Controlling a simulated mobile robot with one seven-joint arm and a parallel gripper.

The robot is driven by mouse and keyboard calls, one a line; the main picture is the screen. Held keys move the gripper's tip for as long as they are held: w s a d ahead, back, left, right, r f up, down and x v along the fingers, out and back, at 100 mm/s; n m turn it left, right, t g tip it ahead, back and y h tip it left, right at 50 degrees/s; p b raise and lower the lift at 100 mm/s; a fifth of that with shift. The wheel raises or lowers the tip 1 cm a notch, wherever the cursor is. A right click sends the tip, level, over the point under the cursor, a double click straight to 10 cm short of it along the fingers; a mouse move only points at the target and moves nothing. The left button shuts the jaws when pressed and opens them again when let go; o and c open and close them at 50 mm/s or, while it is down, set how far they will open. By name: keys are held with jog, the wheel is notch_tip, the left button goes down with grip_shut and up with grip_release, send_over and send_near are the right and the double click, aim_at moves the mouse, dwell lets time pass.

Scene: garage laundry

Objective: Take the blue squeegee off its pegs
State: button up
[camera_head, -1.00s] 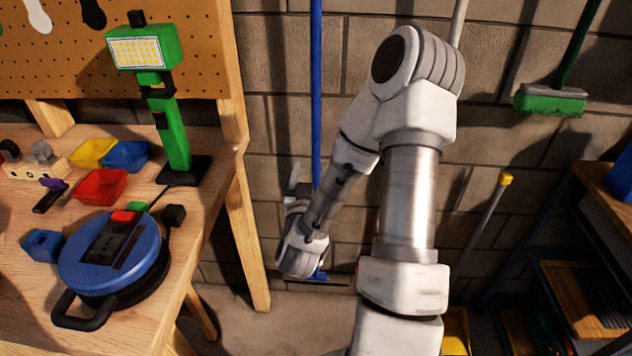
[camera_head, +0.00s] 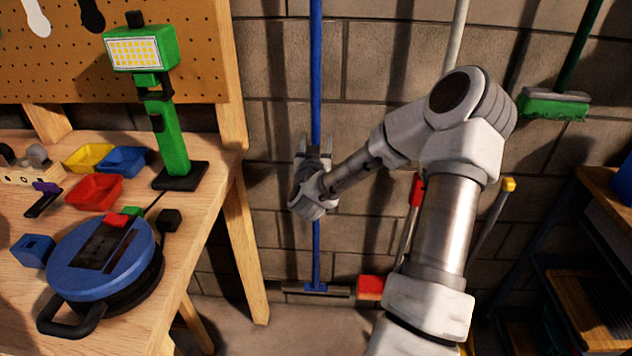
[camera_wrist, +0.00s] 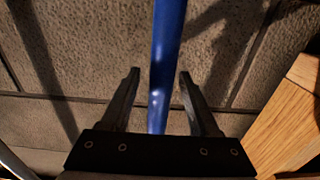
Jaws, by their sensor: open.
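The blue squeegee (camera_head: 316,75) hangs upright against the grey block wall, its long blue handle running up out of the head view. Its dark wide head (camera_head: 318,291) is near the floor. The pegs are not in view. My gripper (camera_head: 316,146) is at the handle, about mid-height in the head view. In the wrist view, my gripper (camera_wrist: 158,85) is open, with the blue handle (camera_wrist: 166,45) passing between its two fingers. A gap shows on each side of the handle, so neither finger appears to touch it.
A wooden workbench (camera_head: 185,240) with a blue cable reel (camera_head: 85,265) and a green work lamp (camera_head: 170,130) stands to the left. A green broom (camera_head: 553,104) hangs at the right.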

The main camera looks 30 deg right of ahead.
jog(key=shift+w+d, duration=0.3)
jog(key=shift+w, duration=0.15)
grip_shut()
jog(key=shift+r, duration=0.1)
dwell(1.1)
